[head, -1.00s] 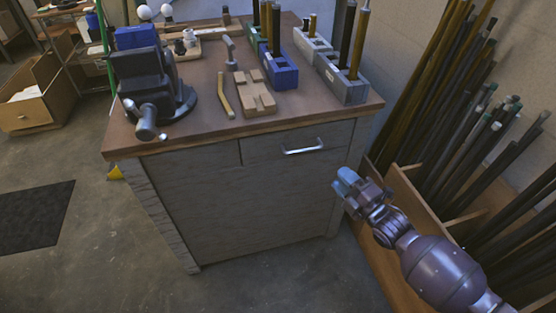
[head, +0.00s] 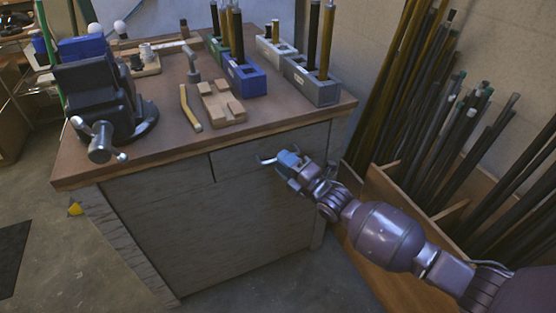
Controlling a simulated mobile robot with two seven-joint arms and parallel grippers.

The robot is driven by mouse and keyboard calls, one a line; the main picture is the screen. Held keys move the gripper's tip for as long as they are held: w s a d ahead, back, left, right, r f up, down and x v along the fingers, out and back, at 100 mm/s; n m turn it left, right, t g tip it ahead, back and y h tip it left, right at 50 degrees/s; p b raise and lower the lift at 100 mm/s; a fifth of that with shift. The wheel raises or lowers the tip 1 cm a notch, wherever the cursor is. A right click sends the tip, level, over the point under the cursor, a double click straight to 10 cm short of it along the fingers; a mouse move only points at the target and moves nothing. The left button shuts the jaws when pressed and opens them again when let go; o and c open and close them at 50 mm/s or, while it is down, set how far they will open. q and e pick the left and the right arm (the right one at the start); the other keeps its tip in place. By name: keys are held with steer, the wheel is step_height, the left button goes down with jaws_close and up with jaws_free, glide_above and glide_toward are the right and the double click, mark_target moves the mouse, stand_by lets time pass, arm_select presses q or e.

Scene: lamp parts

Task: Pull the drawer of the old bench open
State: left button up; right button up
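The old bench (head: 190,235) has a brown wooden top and grey plank sides. Its drawer (head: 235,162) sits under the top at the right of the front face and looks closed. The drawer has a metal bar handle (head: 266,160), of which only the left end shows. My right gripper (head: 288,160) is at the handle and covers its middle and right part. Whether its fingers are closed around the bar or just touching it cannot be made out. My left gripper is out of view.
A dark vise (head: 97,100) stands on the bench top at left. A blue block (head: 245,76), a grey block (head: 312,82) and a wooden piece (head: 222,103) lie on top. A wooden rack (head: 400,195) of rods stands close at right. The floor at left is mostly clear.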

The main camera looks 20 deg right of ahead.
steer(key=shift+x, duration=1.05)
steer(key=shift+c, duration=0.2)
jaws_close()
